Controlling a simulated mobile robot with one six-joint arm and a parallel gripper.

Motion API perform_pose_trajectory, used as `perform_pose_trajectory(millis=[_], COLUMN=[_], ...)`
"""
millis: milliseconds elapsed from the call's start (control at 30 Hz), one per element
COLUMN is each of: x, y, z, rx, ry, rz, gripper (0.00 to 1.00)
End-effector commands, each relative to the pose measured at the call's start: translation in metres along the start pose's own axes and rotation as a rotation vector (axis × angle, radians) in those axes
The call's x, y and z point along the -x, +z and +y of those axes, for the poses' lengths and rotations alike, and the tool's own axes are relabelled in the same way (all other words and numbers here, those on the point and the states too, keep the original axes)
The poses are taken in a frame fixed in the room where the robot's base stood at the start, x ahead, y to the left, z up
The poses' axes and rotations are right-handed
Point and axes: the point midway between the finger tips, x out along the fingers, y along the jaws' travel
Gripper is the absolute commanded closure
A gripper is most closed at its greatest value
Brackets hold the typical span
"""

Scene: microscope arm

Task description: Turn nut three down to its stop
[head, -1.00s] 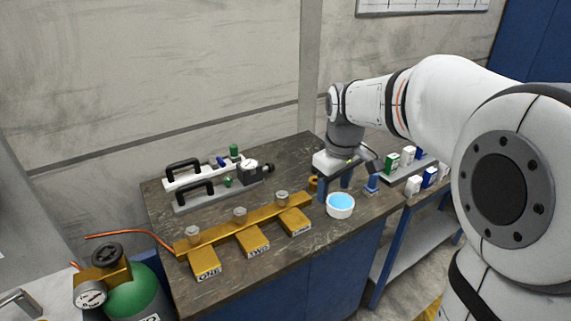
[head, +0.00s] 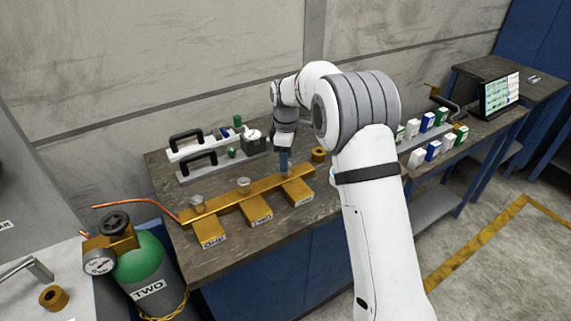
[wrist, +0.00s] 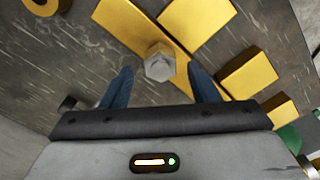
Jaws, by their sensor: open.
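A brass manifold (head: 222,204) with labelled blocks lies on the dark bench. My gripper (head: 284,170) is over its right end, pointing down, and its fingers hide the nut there in the head view. In the wrist view that silver hex nut (wrist: 160,64) sits on the brass bar (wrist: 130,27), seen between the blue fingertips (wrist: 160,72). The jaws are open with a gap on each side of the nut; I cannot tell the height left between tips and nut. Two other nuts stand on the manifold, one at the left (head: 197,202) and one in the middle (head: 243,185).
A brass ring (head: 319,155) lies just right of the manifold. Racks with black handles (head: 198,163) stand behind it. Small boxes (head: 433,150) stand on the right bench.

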Motion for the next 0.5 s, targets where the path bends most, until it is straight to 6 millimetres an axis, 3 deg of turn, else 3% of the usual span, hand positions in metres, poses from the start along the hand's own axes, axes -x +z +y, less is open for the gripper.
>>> perform_pose_trajectory(millis=[200,500], x=[-0.026,-0.033], y=[0.000,0.000], z=[0.000,0.000], rx=[0.000,0.000], ry=[-0.001,0.001], rz=[-0.001,0.000], gripper=[0.45,0.45])
